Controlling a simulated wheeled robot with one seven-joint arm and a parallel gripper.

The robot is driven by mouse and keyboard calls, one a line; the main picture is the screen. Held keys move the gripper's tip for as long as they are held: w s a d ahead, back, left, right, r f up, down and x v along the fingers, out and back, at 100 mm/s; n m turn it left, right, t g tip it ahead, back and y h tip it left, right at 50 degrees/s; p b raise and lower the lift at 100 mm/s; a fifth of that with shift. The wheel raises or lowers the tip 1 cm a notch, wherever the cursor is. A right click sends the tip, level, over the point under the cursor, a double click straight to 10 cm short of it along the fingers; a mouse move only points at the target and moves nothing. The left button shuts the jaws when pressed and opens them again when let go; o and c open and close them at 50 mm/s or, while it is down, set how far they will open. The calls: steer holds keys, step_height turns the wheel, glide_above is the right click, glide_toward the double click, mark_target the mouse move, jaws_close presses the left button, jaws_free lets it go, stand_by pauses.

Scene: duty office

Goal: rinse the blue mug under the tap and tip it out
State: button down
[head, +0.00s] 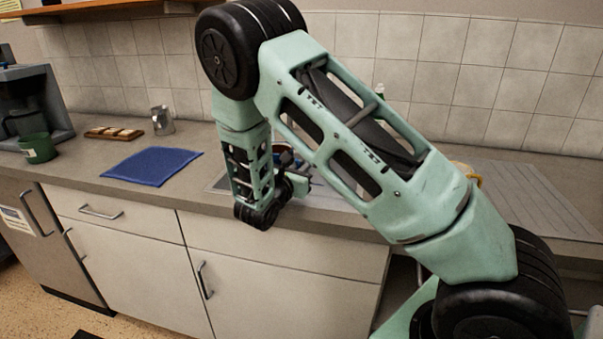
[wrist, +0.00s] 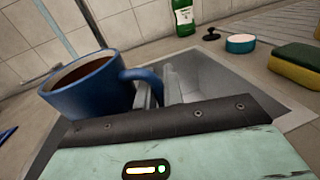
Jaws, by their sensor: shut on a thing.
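The blue mug (wrist: 92,92) is at the left of the wrist view, with brown liquid inside. My gripper (wrist: 161,86) is shut on its handle, and the mug hangs to the left of the fingers. The mug looks roughly upright, over or near the edge of the sink (wrist: 208,78); I cannot tell its height. In the head view my arm hides most of the mug, the gripper and the sink. A thin metal bar (wrist: 55,28) rises behind the mug in the wrist view; I cannot tell whether it is the tap.
A green bottle (wrist: 184,17), a black plug (wrist: 211,34), a small round blue-and-white item (wrist: 240,43) and a sponge (wrist: 296,67) stand around the sink. A blue cloth (head: 152,166), metal jug (head: 162,121), snack tray (head: 115,133) and green mug (head: 38,148) occupy the left counter.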

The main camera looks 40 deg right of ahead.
steer(key=w+d+b, duration=0.1)
steer(key=w+d, duration=0.3)
steer(key=w, duration=0.5)
steer(key=shift+w+d+f, duration=0.15)
steer(key=shift+d+f, duration=0.1)
steer(key=shift+d, duration=0.05)
stand_by(1.8)
steer(key=s+d, duration=0.4)
steer(key=s, duration=0.3)
steer(key=shift+s+d, duration=0.15)
steer(key=shift+d, duration=0.05)
stand_by(0.5)
stand_by(0.4)
